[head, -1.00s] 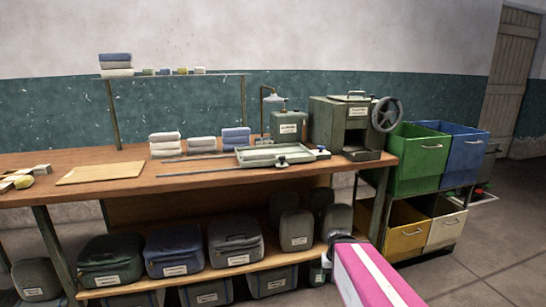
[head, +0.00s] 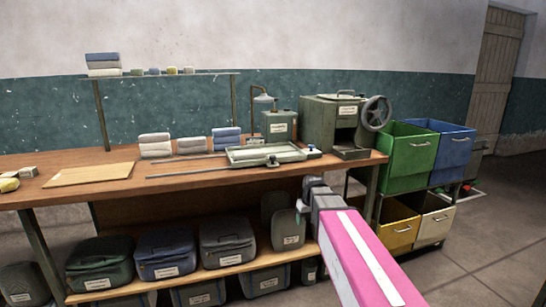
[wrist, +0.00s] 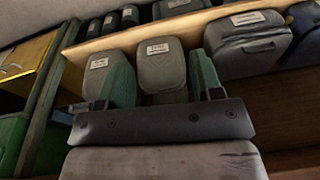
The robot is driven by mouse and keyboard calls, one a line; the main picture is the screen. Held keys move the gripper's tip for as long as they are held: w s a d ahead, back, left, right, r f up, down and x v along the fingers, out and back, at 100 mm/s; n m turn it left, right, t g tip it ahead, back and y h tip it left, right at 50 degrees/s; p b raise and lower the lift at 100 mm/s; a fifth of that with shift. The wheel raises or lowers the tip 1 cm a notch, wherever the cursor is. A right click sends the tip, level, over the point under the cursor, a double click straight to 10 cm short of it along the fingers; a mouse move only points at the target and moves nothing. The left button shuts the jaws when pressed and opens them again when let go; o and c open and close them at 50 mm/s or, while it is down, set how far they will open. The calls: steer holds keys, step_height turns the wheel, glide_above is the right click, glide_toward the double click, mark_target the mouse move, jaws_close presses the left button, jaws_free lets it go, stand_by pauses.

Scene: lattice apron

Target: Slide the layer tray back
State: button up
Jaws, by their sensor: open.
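The layer tray (head: 238,161) is a shallow pale green tray on the wooden bench, in front of the grey-green press box. It sits by thin metal rails (head: 188,171) that run left along the bench, and a dark knob (head: 272,161) shows on its front side. My gripper shows in the wrist view (wrist: 160,60) with two green fingers spread apart and nothing between them. In the head view my pink arm reaches up from the lower right, its grey wrist end below the bench's front edge, right of and below the tray. The fingertips are hard to make out there.
The press box (head: 318,124) with a handwheel (head: 376,113) stands at the bench's right end. Green (head: 407,158) and blue (head: 447,153) bins stand right of the bench. Folded cloths (head: 155,146) lie left of the tray.

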steer(key=w+a+r+n+t+y, duration=0.1)
steer(key=w+a+r, duration=0.2)
steer(key=w+r, duration=0.4)
steer(key=w+a+r+n, duration=0.25)
steer(key=w+r, duration=0.25)
steer(key=r, duration=0.5)
steer(key=n, duration=0.2)
glide_toward(273, 156)
steer(key=shift+t+y, duration=0.4)
steer(key=shift+y, duration=0.1)
steer(key=x, duration=0.9)
steer(key=shift+s+d+f, duration=0.25)
steer(key=shift+d+f, duration=0.1)
steer(key=shift+f, duration=0.05)
jaws_close()
steer(key=shift+m, duration=0.25)
steer(key=s+a, duration=0.4)
steer(key=a, duration=0.8)
steer(key=s+a, duration=0.4)
steer(key=a, duration=0.8)
steer(key=s+a, duration=0.4)
steer(key=a, duration=0.8)
steer(key=shift+a, duration=0.25)
steer(key=shift+a, duration=0.1)
